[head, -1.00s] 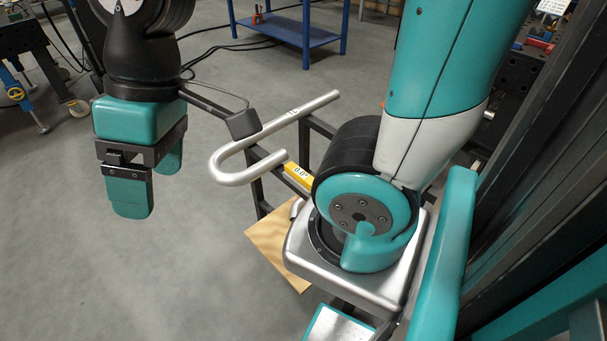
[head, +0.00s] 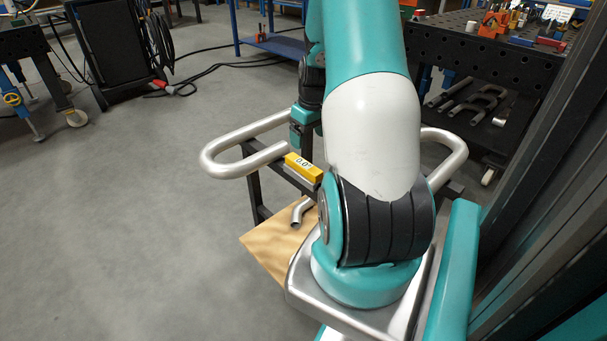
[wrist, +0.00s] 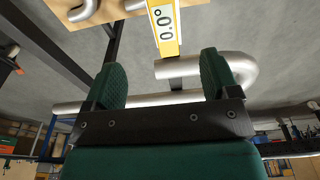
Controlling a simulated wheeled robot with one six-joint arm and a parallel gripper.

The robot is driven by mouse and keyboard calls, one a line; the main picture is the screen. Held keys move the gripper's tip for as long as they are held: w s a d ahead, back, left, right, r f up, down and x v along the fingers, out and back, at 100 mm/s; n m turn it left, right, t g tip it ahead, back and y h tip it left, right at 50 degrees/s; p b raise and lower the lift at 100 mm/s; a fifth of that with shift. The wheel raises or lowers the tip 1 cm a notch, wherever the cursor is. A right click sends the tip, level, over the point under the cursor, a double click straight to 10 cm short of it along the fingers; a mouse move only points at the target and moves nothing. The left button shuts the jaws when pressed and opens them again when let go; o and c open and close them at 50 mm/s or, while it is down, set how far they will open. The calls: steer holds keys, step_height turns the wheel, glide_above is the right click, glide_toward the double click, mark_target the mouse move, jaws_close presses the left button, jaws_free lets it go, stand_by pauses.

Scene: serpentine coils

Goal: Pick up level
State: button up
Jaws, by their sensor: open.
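The level is a small yellow block with a white display reading 0.0. In the head view the level (head: 304,168) sits beside the bent silver tube, partly behind my arm. In the wrist view the level (wrist: 180,40) lies at the top, beyond and between my fingertips. My gripper (wrist: 162,60) is open, with two green fingers apart and nothing between them. In the head view only a small green part of the gripper shows past my arm, near the tube. The serpentine tube (head: 222,157) lies on a dark frame, its middle hidden by my arm.
A wooden board (head: 265,245) with a short bent pipe (head: 300,212) is low beside the frame (head: 255,200). A dark perforated table (head: 470,55) with tools stands at the back right. A blue table (head: 262,42) is behind.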

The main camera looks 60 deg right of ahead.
mark_target(304, 164)
steer(key=f, duration=0.5)
steer(key=w+f, duration=0.1)
steer(key=f, duration=0.1)
steer(key=shift+d+f+b, duration=0.1)
steer(key=shift+f+b, duration=0.05)
steer(key=shift+b, duration=0.25)
steer(key=shift+w+f+b, duration=0.2)
steer(key=shift+f, duration=1.15)
steer(key=shift+w+f+b, duration=0.15)
steer(key=shift+f+b, duration=0.05)
steer(key=shift+f, duration=1.1)
steer(key=c, duration=1.1)
steer(key=shift+r, duration=0.1)
